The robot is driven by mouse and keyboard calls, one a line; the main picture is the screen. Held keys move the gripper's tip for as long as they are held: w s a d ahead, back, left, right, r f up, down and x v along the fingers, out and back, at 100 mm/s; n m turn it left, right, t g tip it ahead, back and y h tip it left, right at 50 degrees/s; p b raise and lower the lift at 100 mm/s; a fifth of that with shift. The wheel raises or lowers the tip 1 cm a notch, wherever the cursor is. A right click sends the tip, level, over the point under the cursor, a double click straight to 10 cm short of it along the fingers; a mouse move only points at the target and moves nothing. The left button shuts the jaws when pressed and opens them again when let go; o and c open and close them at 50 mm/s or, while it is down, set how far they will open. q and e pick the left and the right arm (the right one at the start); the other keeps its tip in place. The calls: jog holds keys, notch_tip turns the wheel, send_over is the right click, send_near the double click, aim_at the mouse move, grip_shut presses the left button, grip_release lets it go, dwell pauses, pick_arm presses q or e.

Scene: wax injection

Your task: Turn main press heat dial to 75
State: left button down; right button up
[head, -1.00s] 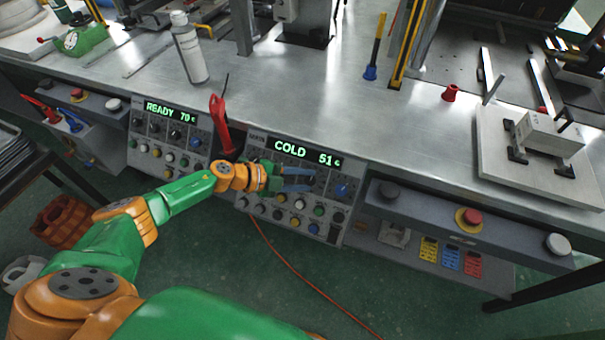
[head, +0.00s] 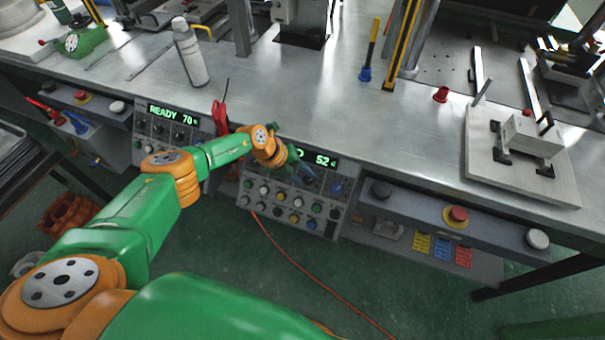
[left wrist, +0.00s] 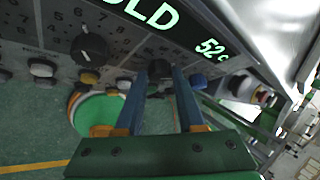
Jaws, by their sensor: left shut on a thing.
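The main press panel (head: 290,205) is on the front of the bench, its display (head: 322,160) reading 52 in the head view. In the left wrist view the display (left wrist: 212,47) shows the end of a word, "LD", and 52. My left gripper (head: 307,176) is at this panel, right of its middle. In the left wrist view its two blue fingers (left wrist: 163,72) are shut on a black dial (left wrist: 160,70), one finger on each side. The dial's scale and pointer are hidden or too small to read. My right gripper is out of view.
A numbered black knob (left wrist: 88,48) and a blue knob (left wrist: 198,81) flank the held dial. A second panel (head: 160,135) reads READY 70. A white bottle (head: 190,55) stands on the bench. A red button (head: 458,214) is at right.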

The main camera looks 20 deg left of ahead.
pick_arm(q)
jog(key=shift+d+m+y, duration=0.1)
jog(key=shift+m+y, duration=0.2)
dwell(0.4)
jog(key=c, duration=0.5)
grip_release()
jog(key=p+v, duration=0.3)
jog(key=v, duration=0.4)
jog(key=shift+w, duration=0.1)
jog(key=shift+d, duration=0.1)
